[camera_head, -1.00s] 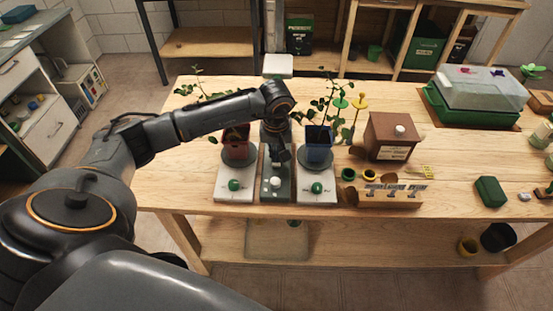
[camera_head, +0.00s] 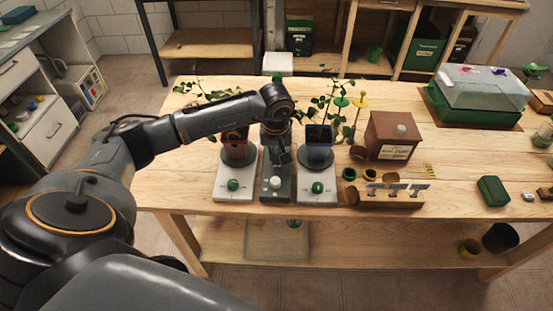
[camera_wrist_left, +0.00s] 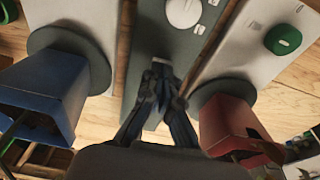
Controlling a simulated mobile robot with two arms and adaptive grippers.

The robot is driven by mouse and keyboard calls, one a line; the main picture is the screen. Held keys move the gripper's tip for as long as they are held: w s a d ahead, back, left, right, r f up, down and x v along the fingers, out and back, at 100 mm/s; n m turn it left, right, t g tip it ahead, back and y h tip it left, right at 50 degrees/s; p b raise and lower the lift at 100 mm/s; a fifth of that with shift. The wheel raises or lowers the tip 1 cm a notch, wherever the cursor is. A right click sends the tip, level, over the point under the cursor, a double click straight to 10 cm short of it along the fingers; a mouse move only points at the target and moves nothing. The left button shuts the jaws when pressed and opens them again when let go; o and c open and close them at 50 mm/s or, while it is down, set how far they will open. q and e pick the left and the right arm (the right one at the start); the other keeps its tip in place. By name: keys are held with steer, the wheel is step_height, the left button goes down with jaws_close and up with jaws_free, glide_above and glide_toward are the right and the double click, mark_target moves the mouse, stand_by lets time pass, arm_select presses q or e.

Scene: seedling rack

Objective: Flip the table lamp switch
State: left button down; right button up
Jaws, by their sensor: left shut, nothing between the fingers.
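A dark grey base (camera_head: 275,195) with a round white knob (camera_head: 275,182) stands near the table's front edge, between two white-based plant stands. In the left wrist view the grey base (camera_wrist_left: 190,50) and white knob (camera_wrist_left: 183,12) show again. My left gripper (camera_head: 281,157) points down over the grey base, behind the knob. It is shut and empty; its tips (camera_wrist_left: 160,75) show in the wrist view. A paler grey piece (camera_wrist_left: 152,122) shows by the fingers; whether they touch it, or whether it is the switch, I cannot tell. My arm hides the base's rear. My right gripper is out of view.
A red pot (camera_head: 236,147) and a blue pot (camera_head: 319,146) with plants stand close on either side of my gripper. A wooden block (camera_head: 391,199) with small levers, a brown box (camera_head: 393,136) and a green tray (camera_head: 470,108) stand to the right.

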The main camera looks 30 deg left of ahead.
arm_select(q)
steer(key=shift+f, duration=0.15)
steer(key=shift+r+p, duration=1.8)
steer(key=shift+r, duration=1.8)
steer(key=shift+f, duration=0.1)
